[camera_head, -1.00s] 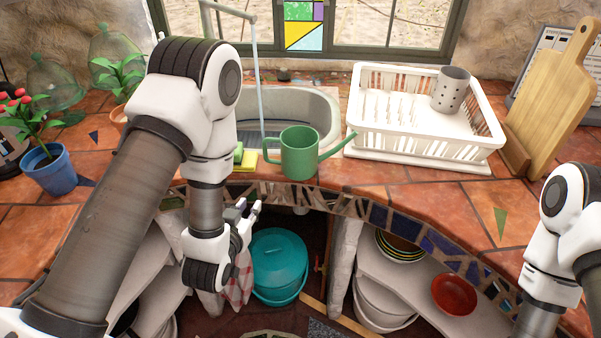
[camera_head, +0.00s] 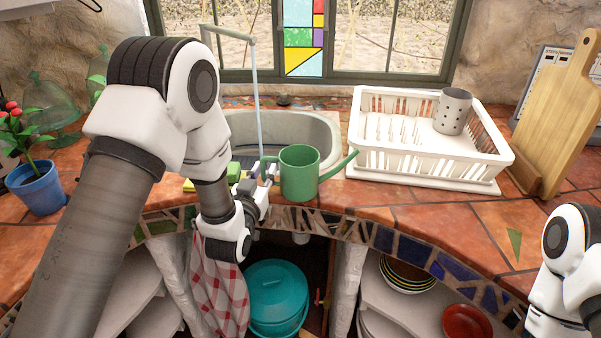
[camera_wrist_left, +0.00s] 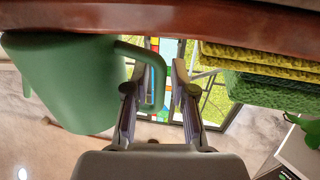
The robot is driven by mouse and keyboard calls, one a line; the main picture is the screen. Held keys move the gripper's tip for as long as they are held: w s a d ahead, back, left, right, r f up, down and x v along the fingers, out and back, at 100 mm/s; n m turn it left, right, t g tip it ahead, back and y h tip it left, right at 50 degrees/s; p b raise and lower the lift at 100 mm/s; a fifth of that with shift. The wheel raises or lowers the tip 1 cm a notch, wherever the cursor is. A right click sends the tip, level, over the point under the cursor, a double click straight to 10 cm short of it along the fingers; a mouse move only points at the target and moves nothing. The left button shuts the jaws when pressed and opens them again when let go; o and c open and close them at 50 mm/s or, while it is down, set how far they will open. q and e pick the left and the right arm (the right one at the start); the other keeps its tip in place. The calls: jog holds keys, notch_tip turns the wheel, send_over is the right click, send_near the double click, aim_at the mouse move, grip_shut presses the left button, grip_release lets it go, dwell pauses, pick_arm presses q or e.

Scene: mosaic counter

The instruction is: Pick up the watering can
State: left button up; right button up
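The green watering can (camera_head: 299,174) stands upright on the tiled counter in front of the sink, its spout to the right and its handle to the left. My left gripper (camera_head: 262,173) is at the handle side of the can. In the left wrist view, which is upside down, the watering can (camera_wrist_left: 68,85) fills the left side. Its handle lies between the two fingers of the left gripper (camera_wrist_left: 160,68), which are apart, with gaps visible. My right gripper is out of view; only part of that arm shows at the right edge.
A white dish rack (camera_head: 425,165) with a grey utensil cup (camera_head: 452,111) stands right of the can. Green and yellow sponges (camera_wrist_left: 262,75) lie left of the gripper. A cutting board (camera_head: 558,115) leans at the right. A potted plant (camera_head: 38,188) is far left.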

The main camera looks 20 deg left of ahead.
pick_arm(q)
grip_shut()
jog(key=shift+r, duration=0.1)
